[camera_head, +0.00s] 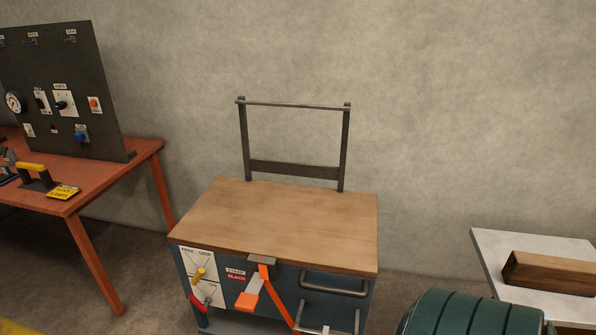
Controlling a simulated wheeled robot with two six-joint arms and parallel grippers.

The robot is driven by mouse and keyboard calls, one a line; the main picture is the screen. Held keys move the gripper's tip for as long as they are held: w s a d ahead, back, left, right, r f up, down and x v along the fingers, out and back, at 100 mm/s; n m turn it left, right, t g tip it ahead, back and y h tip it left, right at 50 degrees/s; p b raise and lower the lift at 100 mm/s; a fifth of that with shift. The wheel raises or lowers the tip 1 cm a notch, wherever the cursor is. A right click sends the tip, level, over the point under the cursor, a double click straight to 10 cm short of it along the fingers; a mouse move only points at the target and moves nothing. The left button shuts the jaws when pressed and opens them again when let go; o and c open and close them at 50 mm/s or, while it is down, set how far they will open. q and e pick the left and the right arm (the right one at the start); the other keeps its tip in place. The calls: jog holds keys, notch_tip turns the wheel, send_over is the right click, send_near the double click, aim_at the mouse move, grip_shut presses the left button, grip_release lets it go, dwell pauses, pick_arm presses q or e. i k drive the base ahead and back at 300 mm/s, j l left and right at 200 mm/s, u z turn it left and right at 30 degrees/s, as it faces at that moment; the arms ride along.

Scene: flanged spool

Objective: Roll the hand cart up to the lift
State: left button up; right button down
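A cart-like unit (285,215) with a wooden top and a dark upright handle frame (295,104) at its back stands in the middle, near the wall. I take it for the hand cart. Its dark front carries a white panel (197,272) with a yellow knob and a red knob, a small label reading "SLACK", an orange strap (275,290) and metal handle bars (335,284). Its wheels are not visible. I cannot identify a lift for certain. Neither of my grippers shows in the head view.
A red-orange table (110,165) at left holds a dark upright panel (60,90) and tools. A ribbed green rounded object (470,315) is at the bottom right. Behind it, a pale surface (490,255) carries a wooden block (550,272). Some floor shows between table and cart.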

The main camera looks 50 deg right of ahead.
aim_at(318, 246)
jog(key=z, duration=1.5)
